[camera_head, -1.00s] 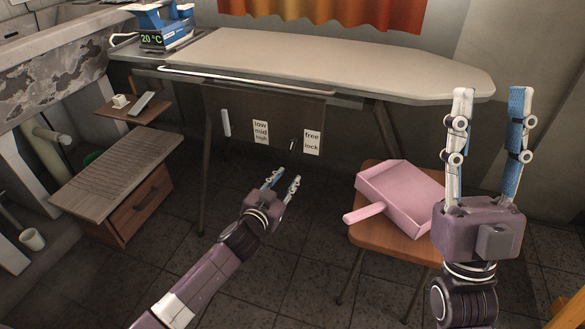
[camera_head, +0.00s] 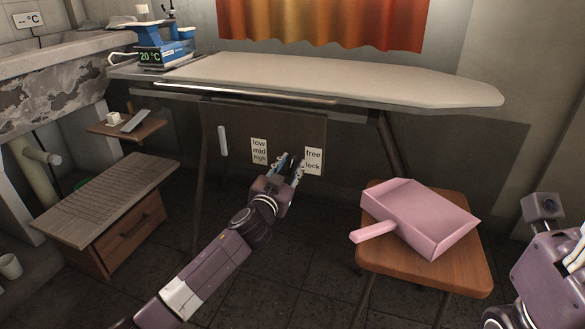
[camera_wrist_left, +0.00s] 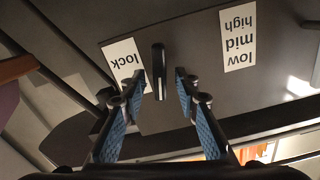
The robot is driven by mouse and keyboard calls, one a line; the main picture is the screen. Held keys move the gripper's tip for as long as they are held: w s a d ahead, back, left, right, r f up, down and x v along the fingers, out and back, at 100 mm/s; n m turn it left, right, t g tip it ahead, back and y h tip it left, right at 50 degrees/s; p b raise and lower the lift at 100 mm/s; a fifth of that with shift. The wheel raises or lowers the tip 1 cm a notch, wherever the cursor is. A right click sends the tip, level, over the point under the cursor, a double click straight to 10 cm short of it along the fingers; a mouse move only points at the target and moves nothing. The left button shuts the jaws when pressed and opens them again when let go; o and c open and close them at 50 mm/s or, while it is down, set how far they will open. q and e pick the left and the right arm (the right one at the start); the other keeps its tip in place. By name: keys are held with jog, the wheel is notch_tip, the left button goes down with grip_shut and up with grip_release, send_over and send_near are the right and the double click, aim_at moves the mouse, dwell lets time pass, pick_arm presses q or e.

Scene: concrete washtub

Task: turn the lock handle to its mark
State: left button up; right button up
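The lock handle (camera_wrist_left: 158,72) is a small dark lever on the dark panel (camera_head: 229,123) under the ironing board. In the left wrist view it lies between the spread fingers of my left gripper (camera_wrist_left: 157,95), with gaps at both sides. The free/lock label (camera_head: 313,161) is beside it; in the left wrist view only "lock" (camera_wrist_left: 124,62) can be read. In the head view my left gripper (camera_head: 288,165) is at the panel and hides the handle. My right gripper (camera_head: 572,245) is cut off at the right edge, its fingers mostly out of view.
The low/mid/high label (camera_head: 259,151) and a pale vertical handle (camera_head: 223,141) are on the same panel. The ironing board (camera_head: 330,78) overhangs it. A wooden stool (camera_head: 455,272) with a pink dustpan (camera_head: 415,217) stands right; a drawer unit (camera_head: 125,222) stands left.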

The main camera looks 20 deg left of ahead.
pick_arm(q)
jog(key=shift+w, duration=0.6)
jog(key=shift+c, duration=0.6)
grip_shut()
